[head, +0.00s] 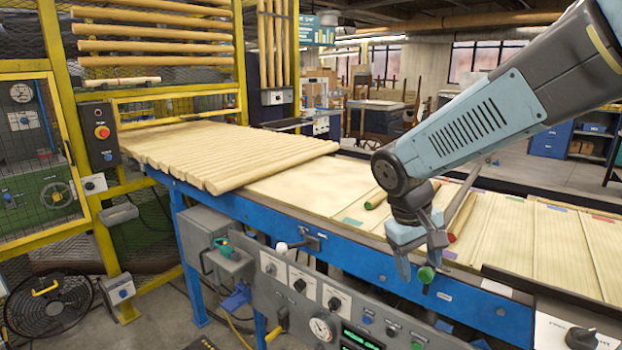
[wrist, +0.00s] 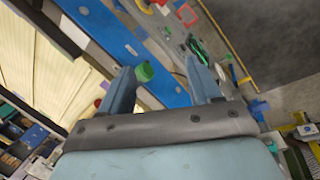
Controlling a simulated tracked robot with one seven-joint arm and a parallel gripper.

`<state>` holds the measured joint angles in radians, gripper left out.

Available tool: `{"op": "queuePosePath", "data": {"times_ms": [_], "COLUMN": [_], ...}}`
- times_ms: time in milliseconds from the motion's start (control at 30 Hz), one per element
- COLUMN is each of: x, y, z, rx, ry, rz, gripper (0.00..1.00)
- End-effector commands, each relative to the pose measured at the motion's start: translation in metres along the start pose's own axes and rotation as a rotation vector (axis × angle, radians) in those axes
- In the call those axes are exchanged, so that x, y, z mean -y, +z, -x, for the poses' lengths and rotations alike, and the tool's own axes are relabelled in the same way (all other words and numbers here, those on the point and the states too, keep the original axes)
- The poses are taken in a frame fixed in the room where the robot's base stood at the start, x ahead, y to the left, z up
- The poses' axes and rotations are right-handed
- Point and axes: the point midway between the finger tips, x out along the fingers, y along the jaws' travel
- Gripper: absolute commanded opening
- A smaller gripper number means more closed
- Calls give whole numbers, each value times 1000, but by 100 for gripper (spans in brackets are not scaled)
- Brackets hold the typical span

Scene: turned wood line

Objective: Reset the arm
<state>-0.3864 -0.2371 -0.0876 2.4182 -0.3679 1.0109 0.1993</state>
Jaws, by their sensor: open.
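My gripper (head: 422,264) hangs fingers down at the front edge of the blue-framed line, at the right of the head view. Its two fingers are apart with nothing clearly held. In the wrist view my gripper (wrist: 158,70) also shows spread fingers. A green round piece (head: 426,274) shows close to the fingertips in the head view. In the wrist view the green piece (wrist: 145,72) shows by the left finger. I cannot tell whether they touch.
The blue-framed table (head: 345,247) runs below my arm. A row of turned wood poles (head: 230,152) covers its left part. A green-ended rod (head: 375,200) and a red-ended rod (head: 461,217) lie near my gripper. A control panel (head: 318,300) stands in front.

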Motion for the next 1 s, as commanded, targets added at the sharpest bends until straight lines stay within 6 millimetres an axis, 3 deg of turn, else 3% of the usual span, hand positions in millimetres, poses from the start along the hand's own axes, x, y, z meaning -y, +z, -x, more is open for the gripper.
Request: {"op": "queuePosePath", "data": {"times_ms": [300,600,1000], "x": [-22,-31,-31], "y": [40,75,89], "z": [41,76,90], "rx": [-188,-374,-460], "ry": [-127,-193,-208], "rz": [-177,-317,-370], "gripper": [63,63,63]}}
